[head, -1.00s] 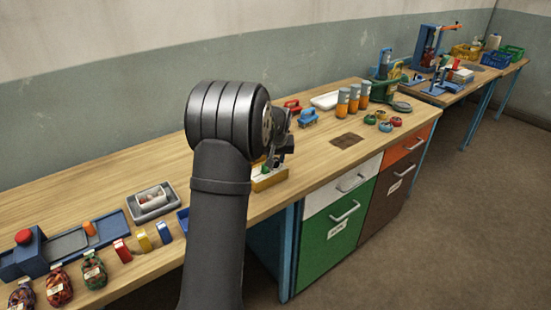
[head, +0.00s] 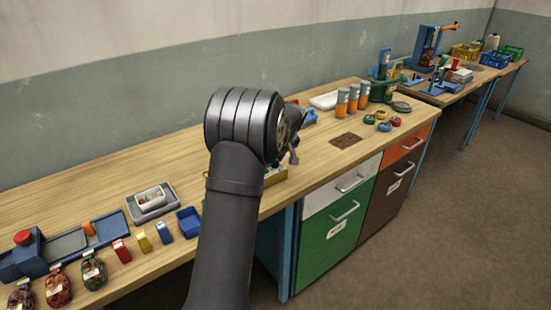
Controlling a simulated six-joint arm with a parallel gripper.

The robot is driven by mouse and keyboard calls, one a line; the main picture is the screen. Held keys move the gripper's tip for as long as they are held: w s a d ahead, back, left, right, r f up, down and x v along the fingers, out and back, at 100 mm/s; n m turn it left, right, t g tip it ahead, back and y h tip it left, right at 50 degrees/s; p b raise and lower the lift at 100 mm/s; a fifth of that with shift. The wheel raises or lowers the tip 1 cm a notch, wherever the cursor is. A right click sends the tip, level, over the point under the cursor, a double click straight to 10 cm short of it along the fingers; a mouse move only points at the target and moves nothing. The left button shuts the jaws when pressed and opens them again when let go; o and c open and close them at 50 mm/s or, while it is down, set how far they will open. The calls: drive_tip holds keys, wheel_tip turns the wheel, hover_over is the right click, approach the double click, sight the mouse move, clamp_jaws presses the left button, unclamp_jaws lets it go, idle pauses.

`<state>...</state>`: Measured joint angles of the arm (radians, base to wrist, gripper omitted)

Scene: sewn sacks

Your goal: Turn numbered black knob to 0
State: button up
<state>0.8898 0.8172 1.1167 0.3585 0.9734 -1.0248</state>
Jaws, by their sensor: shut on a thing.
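My gripper (head: 293,156) shows only in part, just right of my dark wrist, above the table near a low yellow-sided box (head: 274,176). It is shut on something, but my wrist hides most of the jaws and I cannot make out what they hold. My forearm covers the left part of the yellow-sided box. I cannot pick out a numbered black knob or its setting in this view.
Orange-and-grey cylinders (head: 341,102) and small coloured rings (head: 383,122) stand to the right. A blue bin (head: 188,222), a grey tray (head: 152,203) and several sewn sacks (head: 57,286) lie to the left. Bare wood (head: 312,165) lies right of my gripper.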

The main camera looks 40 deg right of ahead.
drive_tip(key=n+y, duration=0.1)
drive_tip(key=n, duration=0.1)
drive_tip(key=n+y, duration=0.1)
drive_tip(key=n, duration=0.1)
drive_tip(key=shift+d+n, duration=0.2)
drive_tip(key=shift+n, duration=0.1)
drive_tip(key=n+g+y, duration=0.1)
drive_tip(key=n, duration=0.2)
drive_tip(key=shift+w+d+n, duration=0.1)
drive_tip(key=shift+n, duration=0.3)
drive_tip(key=n+g+y, duration=0.1)
drive_tip(key=n, duration=0.3)
drive_tip(key=shift+w+d, duration=0.1)
drive_tip(key=shift+w, duration=0.05)
drive_tip(key=shift+w+n+g+y, duration=0.15)
drive_tip(key=shift+n+g, duration=0.35)
drive_tip(key=shift+n, duration=0.6)
drive_tip(key=shift+s+n+g+y, duration=0.1)
drive_tip(key=shift+n+g+y, duration=0.3)
drive_tip(key=shift+n, duration=0.7)
drive_tip(key=shift+h, duration=0.25)
drive_tip(key=o, duration=1)
drive_tip(key=shift+c, duration=0.2)
drive_tip(key=v, duration=0.7)
drive_tip(key=shift+r, duration=0.2)
